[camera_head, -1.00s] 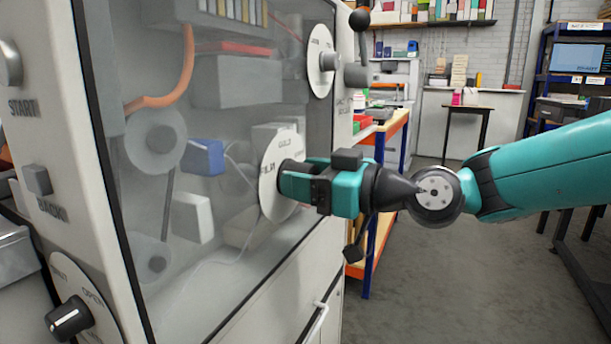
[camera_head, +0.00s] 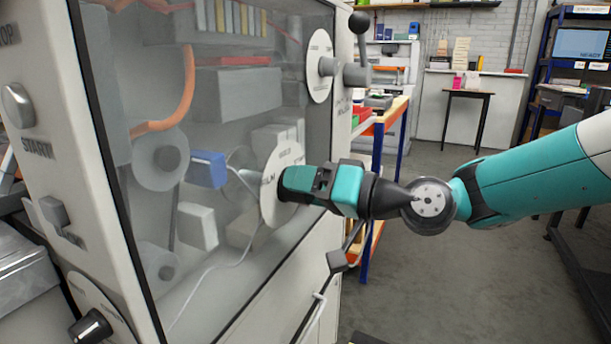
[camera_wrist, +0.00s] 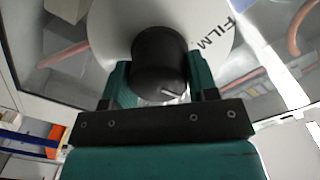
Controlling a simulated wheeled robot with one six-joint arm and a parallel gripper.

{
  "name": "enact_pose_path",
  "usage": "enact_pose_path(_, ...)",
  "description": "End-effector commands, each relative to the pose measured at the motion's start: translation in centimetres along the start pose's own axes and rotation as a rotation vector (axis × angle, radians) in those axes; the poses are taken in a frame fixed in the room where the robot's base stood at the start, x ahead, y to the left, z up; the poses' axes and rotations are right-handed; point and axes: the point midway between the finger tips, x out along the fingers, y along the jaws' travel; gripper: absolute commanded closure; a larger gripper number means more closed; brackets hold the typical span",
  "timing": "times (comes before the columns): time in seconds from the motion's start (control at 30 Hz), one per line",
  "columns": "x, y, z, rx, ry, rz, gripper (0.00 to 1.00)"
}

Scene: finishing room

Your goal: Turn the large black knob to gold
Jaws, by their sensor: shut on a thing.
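The large black knob (camera_wrist: 160,60) sits on a round white dial plate (camera_wrist: 105,22) marked FILM. My gripper (camera_wrist: 160,80) has one teal finger on each side of the knob and is shut on it. A pale mark shows at the knob's lower right edge in the wrist view. In the head view the dial plate (camera_head: 270,207) stands on the machine's clear front panel, and my gripper (camera_head: 284,184) hides most of the knob. A label at the plate's top is too small to read for certain. I cannot tell which label the knob points to.
A smaller dial with a grey knob (camera_head: 328,66) and a black ball-ended lever (camera_head: 358,22) are above my gripper. Another black knob (camera_head: 90,328) is at the lower left. A shelf bench (camera_head: 398,110) stands behind; the floor (camera_head: 430,270) at right is open.

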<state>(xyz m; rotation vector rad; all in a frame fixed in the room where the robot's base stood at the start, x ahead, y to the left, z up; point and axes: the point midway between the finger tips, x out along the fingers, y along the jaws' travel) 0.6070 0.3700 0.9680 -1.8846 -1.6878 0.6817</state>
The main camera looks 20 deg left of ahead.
Motion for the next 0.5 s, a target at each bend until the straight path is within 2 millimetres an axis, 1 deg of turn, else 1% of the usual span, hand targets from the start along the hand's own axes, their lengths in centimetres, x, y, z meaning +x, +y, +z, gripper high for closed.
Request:
enact_pose_path(0.2, -0.04, -0.01, -0.15, 0.081, -0.002, 0.001, 0.7)
enact_pose_path(0.5, -0.04, 0.1, -0.06, 0.115, -0.003, 0.001, 0.7)
